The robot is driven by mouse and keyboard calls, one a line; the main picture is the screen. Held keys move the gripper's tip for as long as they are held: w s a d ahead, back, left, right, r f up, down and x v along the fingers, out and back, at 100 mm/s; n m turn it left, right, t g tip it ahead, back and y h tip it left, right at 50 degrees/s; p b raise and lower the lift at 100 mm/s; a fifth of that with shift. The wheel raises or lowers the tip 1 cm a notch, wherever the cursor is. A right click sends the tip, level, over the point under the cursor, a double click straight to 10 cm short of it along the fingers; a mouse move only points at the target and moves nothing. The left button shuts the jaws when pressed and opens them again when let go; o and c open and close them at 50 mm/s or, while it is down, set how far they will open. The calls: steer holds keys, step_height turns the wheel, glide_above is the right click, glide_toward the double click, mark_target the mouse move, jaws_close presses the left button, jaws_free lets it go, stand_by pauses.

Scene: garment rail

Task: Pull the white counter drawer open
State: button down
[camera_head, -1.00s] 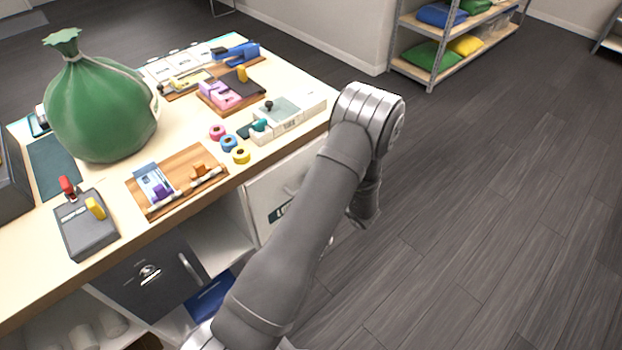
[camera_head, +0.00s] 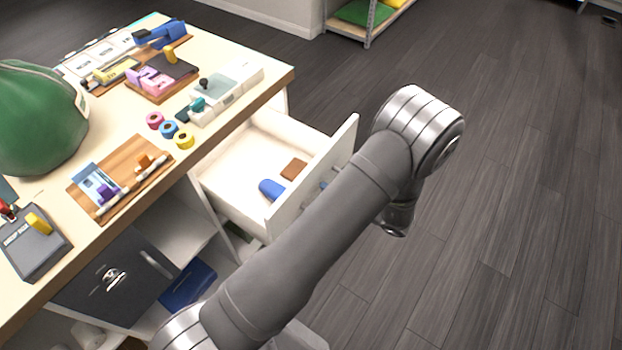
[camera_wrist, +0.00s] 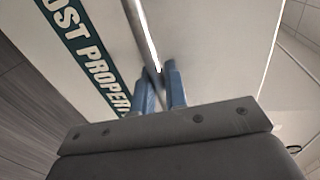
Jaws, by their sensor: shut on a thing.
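The white counter drawer (camera_head: 262,165) stands well out from the counter in the head view. Inside it lie a blue item (camera_head: 271,189) and a brown block (camera_head: 294,169). In the wrist view the drawer front (camera_wrist: 205,45) fills the picture, with a dark label strip (camera_wrist: 85,45) reading "OST PROPER". My gripper (camera_wrist: 159,75) has its two blue fingers shut on the drawer's metal bar handle (camera_wrist: 146,38). In the head view my arm hides most of the gripper and the handle.
The counter top (camera_head: 235,55) holds tape rolls (camera_head: 168,128), a wooden board (camera_head: 119,177), a green sack (camera_head: 38,118) and a grey switch box (camera_head: 31,243). A dark safe door (camera_head: 112,280) sits below. Open floor lies to the right.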

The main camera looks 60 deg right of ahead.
steer(key=shift+f+v, duration=0.2)
steer(key=shift+v, duration=0.8)
steer(key=shift+f+v, duration=0.2)
steer(key=shift+v, duration=0.75)
steer(key=shift+s, duration=0.1)
steer(key=c, duration=1.6)
jaws_free()
steer(key=shift+o, duration=0.2)
steer(key=v, duration=1.7)
steer(key=shift+s, duration=0.25)
steer(key=shift+w, duration=0.1)
steer(key=x, duration=1.7)
steer(key=shift+w, duration=0.2)
steer(key=shift+s, duration=0.1)
